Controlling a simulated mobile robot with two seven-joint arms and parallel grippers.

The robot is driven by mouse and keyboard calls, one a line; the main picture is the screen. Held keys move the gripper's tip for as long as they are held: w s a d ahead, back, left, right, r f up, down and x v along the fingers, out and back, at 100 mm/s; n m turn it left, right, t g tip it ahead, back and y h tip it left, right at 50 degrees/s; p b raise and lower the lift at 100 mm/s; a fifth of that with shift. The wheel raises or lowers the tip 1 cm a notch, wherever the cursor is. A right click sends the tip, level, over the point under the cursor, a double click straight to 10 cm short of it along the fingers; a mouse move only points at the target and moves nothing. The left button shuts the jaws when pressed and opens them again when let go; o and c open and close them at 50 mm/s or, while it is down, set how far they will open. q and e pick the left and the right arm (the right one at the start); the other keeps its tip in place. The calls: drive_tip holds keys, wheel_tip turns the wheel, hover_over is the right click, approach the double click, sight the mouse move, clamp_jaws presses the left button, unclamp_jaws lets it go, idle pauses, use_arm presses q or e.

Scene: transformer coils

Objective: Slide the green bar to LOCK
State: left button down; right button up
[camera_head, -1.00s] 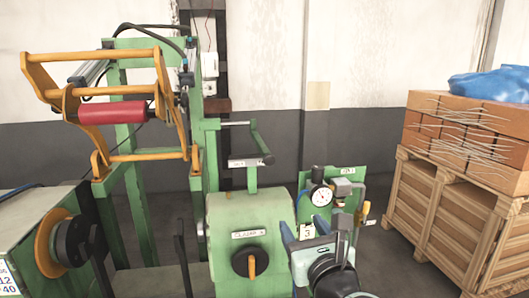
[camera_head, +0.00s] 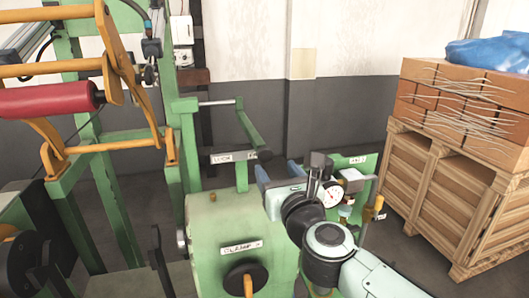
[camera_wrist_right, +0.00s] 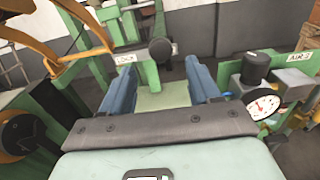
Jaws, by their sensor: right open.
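The green bar (camera_head: 251,128) slopes down from a grey rod on the green frame to a dark round knob (camera_head: 264,155). A white plate reading LOCK (camera_head: 222,157) sits left of the knob. The knob also shows in the right wrist view (camera_wrist_right: 160,50), with the LOCK plate (camera_wrist_right: 125,58) to its left. My right gripper (camera_head: 277,173) is open, its blue fingers below and right of the knob in the head view. In the wrist view the knob appears between and beyond the fingertips (camera_wrist_right: 160,68), with nothing held. My left gripper is out of view.
The green clamp housing (camera_head: 215,230) stands just below and left of my right gripper. A pressure gauge (camera_head: 332,197) with valves is close to its right. A red roller (camera_head: 45,99) is at left.

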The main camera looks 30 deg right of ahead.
sight(266, 154)
drive_tip(key=p+x, duration=0.1)
drive_tip(key=x, duration=0.8)
drive_tip(key=shift+w, duration=0.25)
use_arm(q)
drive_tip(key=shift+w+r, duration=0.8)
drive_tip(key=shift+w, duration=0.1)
use_arm(e)
drive_tip(key=shift+s, duration=0.1)
clamp_jaws()
